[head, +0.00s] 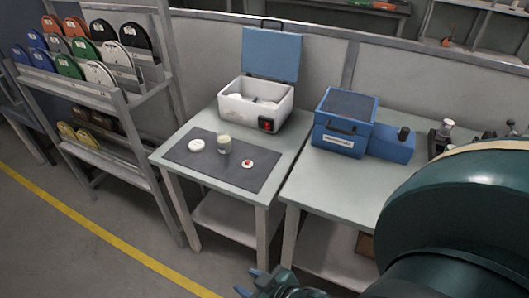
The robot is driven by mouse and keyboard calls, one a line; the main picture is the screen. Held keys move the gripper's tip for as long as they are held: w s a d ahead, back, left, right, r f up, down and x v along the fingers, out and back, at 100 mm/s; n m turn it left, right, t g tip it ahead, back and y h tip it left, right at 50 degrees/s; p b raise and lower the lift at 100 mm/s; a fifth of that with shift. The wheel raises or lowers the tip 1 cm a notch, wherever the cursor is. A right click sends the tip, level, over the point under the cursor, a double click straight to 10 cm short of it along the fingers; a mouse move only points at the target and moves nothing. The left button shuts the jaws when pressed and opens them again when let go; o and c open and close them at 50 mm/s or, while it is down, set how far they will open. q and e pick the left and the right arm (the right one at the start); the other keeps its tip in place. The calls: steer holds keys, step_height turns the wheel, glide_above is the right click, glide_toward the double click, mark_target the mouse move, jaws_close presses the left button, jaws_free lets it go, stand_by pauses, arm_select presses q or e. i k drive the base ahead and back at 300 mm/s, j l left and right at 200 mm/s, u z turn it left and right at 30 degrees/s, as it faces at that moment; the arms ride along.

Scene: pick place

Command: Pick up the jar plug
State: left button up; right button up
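A small jar (224,145) with pale contents stands upright on a dark grey mat (215,168) on the left table. A white round disc (196,145) lies to its left. A smaller white round piece with a red mark (247,164) lies to its right. I cannot tell which of these two is the jar plug. My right gripper (249,281) shows at the bottom edge, below and in front of the table, apart from all these objects. Its fingers look spread and empty. My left gripper is out of view.
A white box (243,107) with a raised blue lid (271,54) stands behind the mat. A blue machine (345,122) sits on the right table. A rack (120,118) of coloured discs stands at left. My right arm covers the lower right.

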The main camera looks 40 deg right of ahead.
mark_target(247, 163)
steer(key=i+j+z, duration=0.35)
steer(key=z, duration=0.15)
steer(key=i+j+z, duration=0.3)
steer(key=j+z, duration=0.2)
steer(key=l, duration=0.05)
